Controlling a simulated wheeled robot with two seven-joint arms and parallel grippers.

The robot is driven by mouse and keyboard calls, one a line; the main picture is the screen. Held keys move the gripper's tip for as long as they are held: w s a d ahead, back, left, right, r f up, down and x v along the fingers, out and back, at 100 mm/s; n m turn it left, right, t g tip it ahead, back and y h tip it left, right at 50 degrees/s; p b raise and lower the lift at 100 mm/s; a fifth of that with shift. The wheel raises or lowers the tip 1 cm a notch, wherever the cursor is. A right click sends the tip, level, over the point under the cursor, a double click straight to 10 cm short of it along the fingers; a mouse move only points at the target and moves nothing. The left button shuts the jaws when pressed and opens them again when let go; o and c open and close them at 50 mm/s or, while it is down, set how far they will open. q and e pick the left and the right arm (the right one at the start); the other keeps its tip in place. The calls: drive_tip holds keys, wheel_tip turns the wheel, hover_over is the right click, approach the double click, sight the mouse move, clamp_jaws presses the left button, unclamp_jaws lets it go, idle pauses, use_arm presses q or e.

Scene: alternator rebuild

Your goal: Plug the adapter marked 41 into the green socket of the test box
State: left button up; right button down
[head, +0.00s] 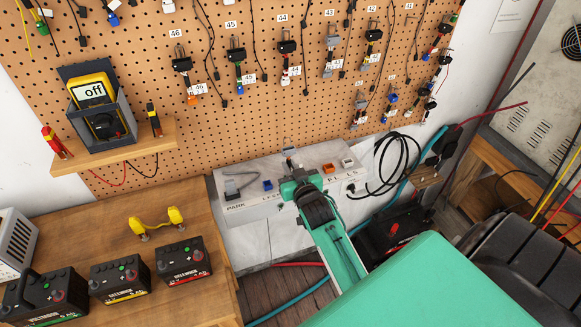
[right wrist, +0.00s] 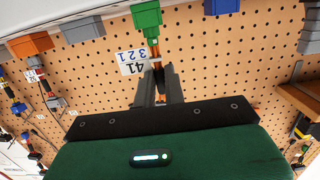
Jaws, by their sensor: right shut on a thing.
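The adapter marked 41 is between the fingers of my right gripper (right wrist: 157,88), which is shut on it. Its white tag (right wrist: 132,62) reads 41 and 3 2 1, upside down in the right wrist view. A green socket (right wrist: 147,17) is straight ahead of the fingertips, on the edge of the pale test box (head: 237,211). The adapter's narrow orange-and-dark part reaches up to the green piece. I cannot tell whether it is seated. In the head view my right gripper (head: 292,168) is over the middle of the box and hides the green socket. My left gripper is not in view.
Beside the green socket are a grey one (right wrist: 82,29), an orange one (right wrist: 30,45) and a blue one (right wrist: 221,5). Other adapters hang on the pegboard (head: 270,110) behind. A black cable coil (head: 395,165) hangs right of the box. Batteries (head: 183,262) stand on the left bench.

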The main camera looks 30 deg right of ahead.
drive_tip(key=c, duration=1.4)
unclamp_jaws()
drive_tip(key=shift+s, duration=0.15)
drive_tip(key=shift+b+v, duration=1.55)
drive_tip(key=shift+v, duration=5.25)
